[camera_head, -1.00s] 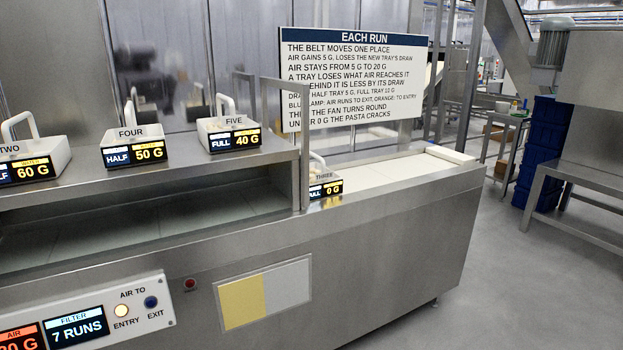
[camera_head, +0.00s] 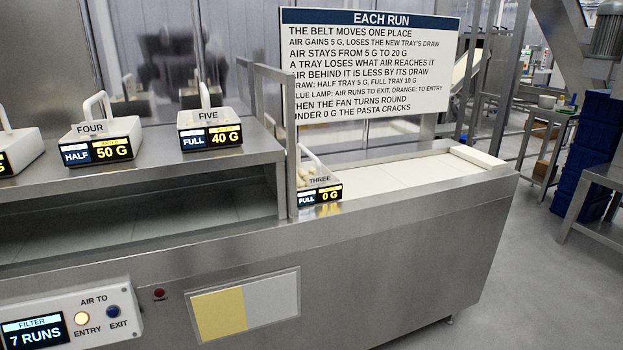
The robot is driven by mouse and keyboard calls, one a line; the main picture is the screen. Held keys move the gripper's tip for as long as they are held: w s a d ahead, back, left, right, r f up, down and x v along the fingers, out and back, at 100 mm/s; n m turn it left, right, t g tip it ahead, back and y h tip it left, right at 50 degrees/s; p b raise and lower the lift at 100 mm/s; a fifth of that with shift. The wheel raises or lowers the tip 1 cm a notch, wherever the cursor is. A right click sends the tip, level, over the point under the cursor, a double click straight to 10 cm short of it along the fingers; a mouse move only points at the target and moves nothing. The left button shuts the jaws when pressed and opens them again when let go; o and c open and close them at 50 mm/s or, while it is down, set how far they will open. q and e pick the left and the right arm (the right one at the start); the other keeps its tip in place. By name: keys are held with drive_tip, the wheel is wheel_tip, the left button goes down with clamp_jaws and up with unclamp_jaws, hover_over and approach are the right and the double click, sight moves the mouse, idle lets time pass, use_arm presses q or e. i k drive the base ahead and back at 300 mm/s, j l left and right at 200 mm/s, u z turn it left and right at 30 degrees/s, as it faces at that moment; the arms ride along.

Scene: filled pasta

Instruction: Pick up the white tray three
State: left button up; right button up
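The white tray three (camera_head: 320,181) sits on the belt at the exit side of the machine, just right of the metal frame post. Its front label reads THREE, FULL and 0 G. It has a white upright handle, and pale pasta shows inside it. The frame post hides part of its left side. Neither of my grippers is in view.
Tray four (camera_head: 118,130) and tray five (camera_head: 217,117) stand on the metal top at left. A metal frame (camera_head: 291,140) rises beside tray three. The pale belt (camera_head: 415,175) right of it is clear up to a white end block (camera_head: 478,157). A rules sign (camera_head: 370,65) stands behind.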

sight(308, 172)
drive_tip(key=i+l+u, duration=0.1)
drive_tip(key=l, duration=0.25)
drive_tip(key=i+l, duration=0.3)
drive_tip(key=i+l+u, duration=0.15)
drive_tip(key=l, duration=0.25)
drive_tip(key=i+l, duration=0.2)
drive_tip(key=l, duration=0.2)
drive_tip(key=i+l+u, duration=0.15)
drive_tip(key=l, duration=0.25)
drive_tip(key=i+l+u, duration=0.1)
drive_tip(key=l, duration=0.25)
drive_tip(key=i, duration=0.05)
